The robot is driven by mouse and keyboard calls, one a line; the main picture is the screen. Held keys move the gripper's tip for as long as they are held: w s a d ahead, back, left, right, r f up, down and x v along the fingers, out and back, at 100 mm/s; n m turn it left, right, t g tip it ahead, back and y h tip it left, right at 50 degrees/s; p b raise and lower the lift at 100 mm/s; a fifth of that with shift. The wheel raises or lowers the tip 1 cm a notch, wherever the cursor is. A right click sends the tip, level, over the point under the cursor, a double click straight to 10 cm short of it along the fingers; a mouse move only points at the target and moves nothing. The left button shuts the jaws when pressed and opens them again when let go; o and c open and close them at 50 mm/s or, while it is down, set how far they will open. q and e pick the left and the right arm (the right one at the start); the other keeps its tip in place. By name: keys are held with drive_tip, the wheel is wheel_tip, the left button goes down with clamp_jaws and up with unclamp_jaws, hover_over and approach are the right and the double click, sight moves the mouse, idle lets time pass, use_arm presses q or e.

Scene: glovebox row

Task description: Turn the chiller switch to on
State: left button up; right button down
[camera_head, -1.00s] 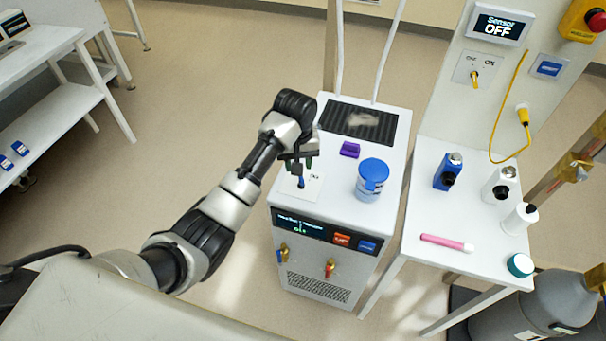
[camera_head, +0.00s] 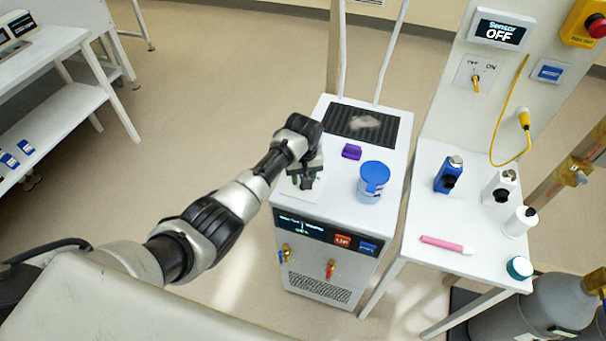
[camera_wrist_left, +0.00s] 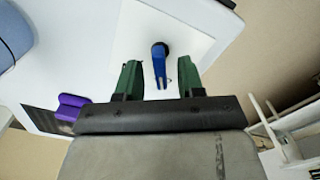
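The chiller (camera_head: 345,216) is a white cabinet with a dark front display in the head view. On its top is a white plate (camera_wrist_left: 185,22) with a blue lever switch (camera_wrist_left: 159,64) on a dark round pivot, seen in the left wrist view. My left gripper (camera_wrist_left: 158,80) has its green fingers open, one on each side of the lever, with gaps between. In the head view my left gripper (camera_head: 304,180) is over the plate and hides the lever. My right gripper is not in view.
On the chiller top are a purple block (camera_head: 351,151), a blue-lidded jar (camera_head: 373,182) and a dark grille (camera_head: 360,124). A white table (camera_head: 420,214) with bottles and a pink marker (camera_head: 446,244) stands at right. A wall panel holds another switch (camera_head: 476,82).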

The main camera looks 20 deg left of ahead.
use_arm(q)
drive_tip(key=shift+f, duration=0.1)
clamp_jaws()
drive_tip(key=shift+m, duration=0.3)
drive_tip(key=shift+r+m+p, duration=0.2)
drive_tip(key=shift+m+p, duration=0.55)
drive_tip(key=shift+m, duration=0.15)
drive_tip(key=shift+f+m+p, duration=0.1)
drive_tip(key=shift+m+p, duration=0.5)
drive_tip(key=shift+m, duration=1.1)
unclamp_jaws()
